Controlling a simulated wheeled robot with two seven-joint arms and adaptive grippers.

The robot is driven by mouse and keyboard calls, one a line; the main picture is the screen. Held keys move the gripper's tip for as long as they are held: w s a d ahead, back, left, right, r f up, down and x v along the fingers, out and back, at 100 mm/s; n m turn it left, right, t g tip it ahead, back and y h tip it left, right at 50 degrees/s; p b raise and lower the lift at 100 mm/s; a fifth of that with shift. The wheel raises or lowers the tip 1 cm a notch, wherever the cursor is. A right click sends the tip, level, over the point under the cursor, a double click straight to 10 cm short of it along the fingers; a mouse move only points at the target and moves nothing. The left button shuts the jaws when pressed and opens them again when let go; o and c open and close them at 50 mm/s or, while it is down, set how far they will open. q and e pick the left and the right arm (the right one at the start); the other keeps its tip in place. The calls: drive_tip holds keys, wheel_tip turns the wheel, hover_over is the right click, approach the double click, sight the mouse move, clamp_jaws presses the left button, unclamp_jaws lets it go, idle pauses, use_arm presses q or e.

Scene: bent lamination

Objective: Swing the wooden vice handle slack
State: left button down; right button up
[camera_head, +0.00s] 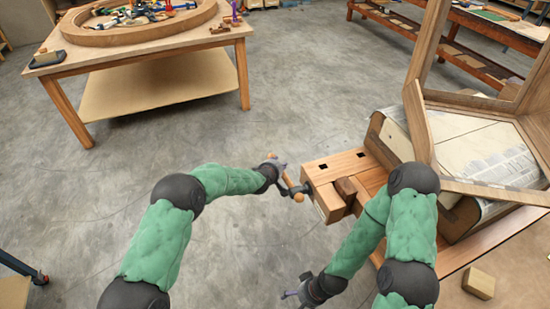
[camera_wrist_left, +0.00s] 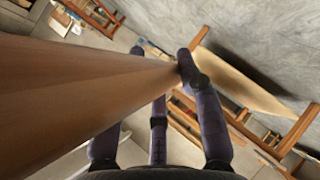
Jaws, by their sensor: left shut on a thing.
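The wooden vice handle (camera_head: 288,181) is a short bar with rounded ends, tilted across the vice screw at the left end of the wooden bench (camera_head: 335,166). My left gripper (camera_head: 279,168) is shut on the handle near its upper end. In the left wrist view the handle (camera_wrist_left: 70,85) is a large brown bar running from the left edge to my purple left fingers (camera_wrist_left: 165,100). My right gripper (camera_head: 293,290) hangs low, left of the bench and apart from the vice. Its fingers are too small to read.
A curved wooden form with bent boards (camera_head: 440,125) stands on the bench at the right. A table with a wooden ring (camera_head: 140,31) and tools is at the back left. The floor left of the vice is clear.

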use_arm(q)
drive_tip(key=s+d+f+n+g+h+p, duration=0.1)
drive_tip(key=s+d+f+n+g+h, duration=0.2)
drive_tip(key=s+f+g, duration=1)
drive_tip(key=shift+s+d+f+n, duration=0.35)
drive_tip(key=shift+s+d+n, duration=0.65)
drive_tip(key=shift+s, duration=0.05)
drive_tip(key=c, duration=0.8)
unclamp_jaws()
